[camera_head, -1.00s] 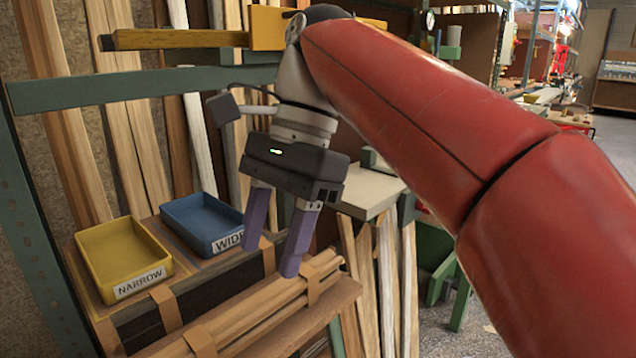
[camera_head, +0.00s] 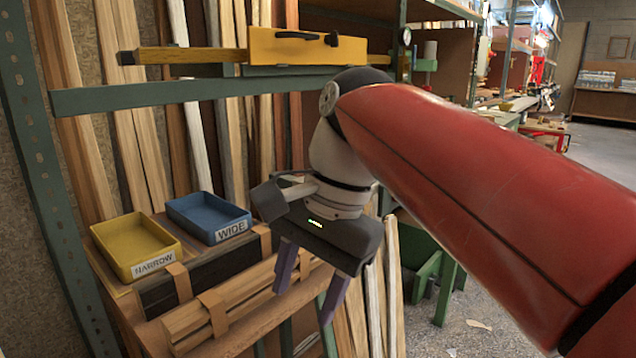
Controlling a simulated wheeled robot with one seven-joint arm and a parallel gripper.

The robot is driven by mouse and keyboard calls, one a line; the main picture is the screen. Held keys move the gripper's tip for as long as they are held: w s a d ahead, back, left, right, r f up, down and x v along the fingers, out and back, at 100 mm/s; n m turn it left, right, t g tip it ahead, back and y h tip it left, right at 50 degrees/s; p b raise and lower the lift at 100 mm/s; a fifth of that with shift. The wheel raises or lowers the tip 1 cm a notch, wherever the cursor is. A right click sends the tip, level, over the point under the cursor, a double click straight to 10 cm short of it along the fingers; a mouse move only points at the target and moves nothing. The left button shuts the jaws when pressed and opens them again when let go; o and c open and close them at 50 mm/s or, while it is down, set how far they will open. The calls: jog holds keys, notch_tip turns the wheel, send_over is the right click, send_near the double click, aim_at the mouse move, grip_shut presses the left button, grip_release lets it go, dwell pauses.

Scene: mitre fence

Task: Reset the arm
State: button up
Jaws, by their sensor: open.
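My gripper (camera_head: 306,290) hangs from my red arm near the middle of the view. Its two purple fingers point down and stand apart with nothing seen between them. It is in front of the right end of the wooden bench, by the light wood strips. The yellow tray (camera_head: 135,247) marked NARROW and the blue tray (camera_head: 208,215) marked WIDE sit on the bench to the left of my gripper. Both trays look empty.
A dark strip (camera_head: 205,278) and light wood strips (camera_head: 235,300) lie in wooden holders on the bench front. A green rail (camera_head: 150,95) crosses behind, with a yellow block (camera_head: 300,50) above. Tall boards lean at the back. Open floor (camera_head: 490,300) shows at right.

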jog(key=s+d+f+n+t+h, duration=0.1)
jog(key=s+d+f+n+t, duration=0.1)
jog(key=d+f, duration=0.6)
jog(key=s+d+f+n+t+h, duration=0.2)
jog(key=d+f+n+t, duration=0.2)
jog(key=d+f, duration=0.4)
notch_tip(320, 180, down, 2)
jog(key=shift+s+d+f+n, duration=0.25)
jog(key=shift+d+n, duration=0.15)
